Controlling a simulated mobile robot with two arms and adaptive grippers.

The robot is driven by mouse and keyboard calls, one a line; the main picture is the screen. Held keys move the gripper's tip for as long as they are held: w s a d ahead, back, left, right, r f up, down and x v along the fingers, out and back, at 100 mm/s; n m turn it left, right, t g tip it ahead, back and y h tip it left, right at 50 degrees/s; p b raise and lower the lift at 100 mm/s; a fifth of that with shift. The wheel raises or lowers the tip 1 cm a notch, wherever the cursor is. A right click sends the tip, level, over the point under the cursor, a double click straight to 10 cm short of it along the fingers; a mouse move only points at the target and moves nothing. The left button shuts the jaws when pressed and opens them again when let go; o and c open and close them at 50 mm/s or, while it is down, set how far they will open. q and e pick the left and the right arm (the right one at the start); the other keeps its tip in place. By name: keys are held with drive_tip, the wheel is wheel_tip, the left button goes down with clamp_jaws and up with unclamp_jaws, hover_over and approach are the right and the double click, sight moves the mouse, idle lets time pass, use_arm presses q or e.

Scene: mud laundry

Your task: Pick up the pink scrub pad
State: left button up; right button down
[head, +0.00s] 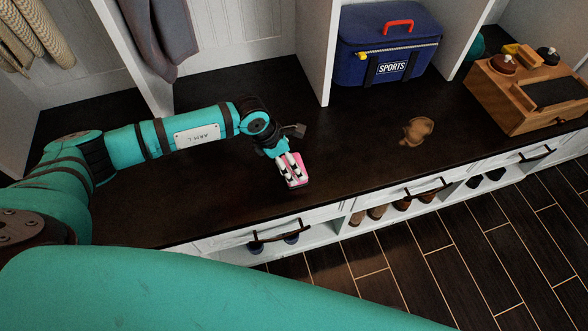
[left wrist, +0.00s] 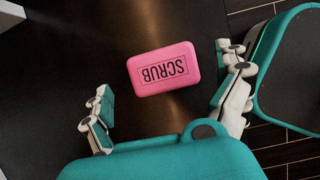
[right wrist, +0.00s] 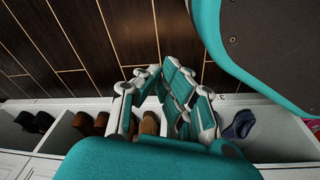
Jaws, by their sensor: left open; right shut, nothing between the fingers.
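The pink scrub pad (left wrist: 164,69), marked SCRUB, lies flat on the dark bench top. In the left wrist view it sits between and beyond the two spread fingers of my left gripper (left wrist: 170,100), with no finger touching it. In the head view my left gripper (head: 290,168) hangs over the pad (head: 299,182) and hides much of it. My right gripper (right wrist: 168,95) is shut and empty in the right wrist view, with the floor and a shoe shelf behind it. It does not show in the head view.
On the dark bench (head: 232,192) stand a blue sports bag (head: 387,45) and a wooden box (head: 528,92) at right. Drawers with dark handles (head: 280,232) and a shoe shelf (head: 386,213) are below. Upright partitions (head: 318,50) divide the bench back.

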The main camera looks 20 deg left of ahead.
sight(298, 158)
use_arm(q)
drive_tip(key=x, duration=0.4)
drive_tip(key=shift+s+a+f+b, duration=0.2)
drive_tip(key=shift+s+a+b, duration=0.1)
drive_tip(key=shift+s, duration=0.05)
drive_tip(key=shift+w+d+f, duration=0.15)
drive_tip(key=shift+f, duration=0.25)
drive_tip(key=c, duration=0.9)
use_arm(e)
drive_tip(key=shift+w+r, duration=0.75)
drive_tip(key=shift+r, duration=0.25)
